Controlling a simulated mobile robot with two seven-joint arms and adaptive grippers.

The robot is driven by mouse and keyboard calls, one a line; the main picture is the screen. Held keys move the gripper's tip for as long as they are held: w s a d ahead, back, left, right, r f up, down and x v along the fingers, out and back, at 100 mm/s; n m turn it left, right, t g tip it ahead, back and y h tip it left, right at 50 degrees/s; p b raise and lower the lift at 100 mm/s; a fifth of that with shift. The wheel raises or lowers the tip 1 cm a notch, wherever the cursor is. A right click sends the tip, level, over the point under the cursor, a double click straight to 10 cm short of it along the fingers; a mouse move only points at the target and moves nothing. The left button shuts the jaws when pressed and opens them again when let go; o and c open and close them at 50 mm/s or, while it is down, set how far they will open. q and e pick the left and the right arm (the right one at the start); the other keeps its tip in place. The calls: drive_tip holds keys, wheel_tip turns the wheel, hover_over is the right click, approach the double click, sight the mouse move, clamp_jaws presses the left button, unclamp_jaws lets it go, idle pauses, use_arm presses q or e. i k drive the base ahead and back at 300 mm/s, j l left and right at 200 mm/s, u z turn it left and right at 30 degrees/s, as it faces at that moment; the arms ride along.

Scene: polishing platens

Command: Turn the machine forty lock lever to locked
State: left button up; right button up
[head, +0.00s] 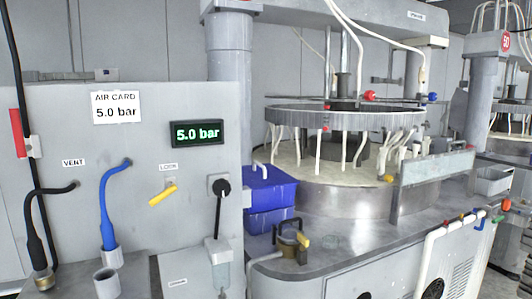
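A yellow lever (163,195) sits on the front of a grey panel (140,150), under a small label (169,167) that reads LOCK. The lever is tilted, with one end low at the left and the other higher at the right, near its mount. The picture does not show which position counts as locked. No number forty can be read on this machine. Neither of my grippers is in view, and nothing touches the lever.
The panel also carries a 5.0 bar display (197,134), an AIR CARD sign (116,107), a blue hose (107,205) left of the lever and a black-handled fitting (219,187) right of it. Blue boxes (269,189) and a round platen machine (340,195) stand to the right.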

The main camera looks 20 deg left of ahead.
sight(172, 188)
drive_tip(key=k+u, duration=0.15)
drive_tip(key=u, duration=0.25)
drive_tip(key=k+j+u, duration=0.1)
drive_tip(key=u, duration=0.25)
drive_tip(key=k+j+u, duration=0.1)
drive_tip(key=u, duration=0.3)
drive_tip(key=i+j, duration=0.05)
drive_tip(key=j, duration=0.05)
